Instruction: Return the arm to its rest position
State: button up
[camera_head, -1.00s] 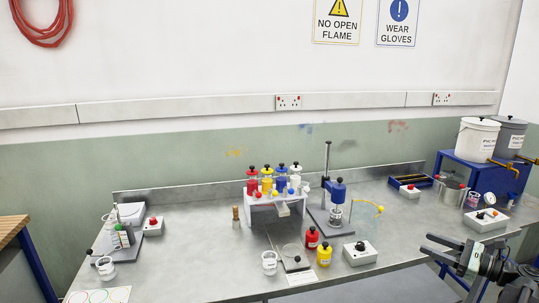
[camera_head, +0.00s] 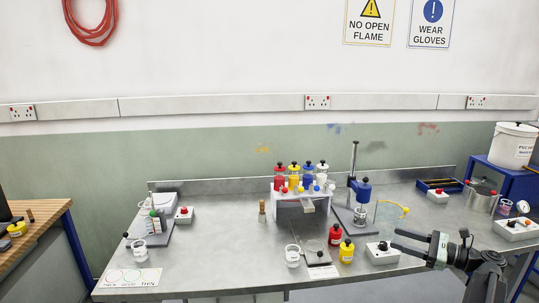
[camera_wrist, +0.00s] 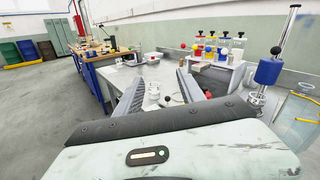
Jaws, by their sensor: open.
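My gripper (camera_head: 408,243) is at the lower right in the head view, reaching left over the front edge of the steel bench. Its two fingers are apart with nothing between them. In the wrist view the fingers of my gripper (camera_wrist: 157,92) also stand apart, pointing along the bench, with bench items seen beyond them. My dark arm runs off the lower right of the head view. A white switch box (camera_head: 383,253) is on the bench just left of the fingertips.
A white bucket (camera_head: 513,146) stands at right. A wooden table (camera_head: 45,228) is at left.

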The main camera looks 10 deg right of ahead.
jog(key=w+a+f+n+g, duration=0.1)
jog(key=w+a+f+g, duration=0.1)
jog(key=a, duration=0.6)
jog(key=w+a+f+n+g+y, duration=0.1)
jog(key=w+a+n+g, duration=0.15)
jog(key=a, duration=0.55)
jog(key=w+a+f+n+g, duration=0.1)
jog(key=w+a+f+g, duration=0.15)
jog(key=a, duration=0.55)
jog(key=s+a+f+n+g+h, duration=0.1)
jog(key=a+f+n+g, duration=0.15)
jog(key=a, duration=0.55)
jog(key=s+a+f+n+g+h, duration=0.15)
jog(key=a+f, duration=0.25)
jog(key=a, duration=0.4)
jog(key=s+a+f+n+g+h, duration=0.2)
jog(key=s+a+f+n+h, duration=0.3)
jog(key=a+f+n, duration=0.25)
jog(key=s+d+f+n+h, duration=0.1)
jog(key=d+n+h, duration=0.2)
jog(key=d+n, duration=0.1)
jog(key=d+f+n+h, duration=0.2)
jog(key=d+n+h, duration=0.1)
jog(key=d, duration=0.3)
jog(key=shift+s+d+f+n+p, duration=0.25)
jog(key=shift+s+n+p, duration=0.1)
jog(key=shift+n, duration=0.55)
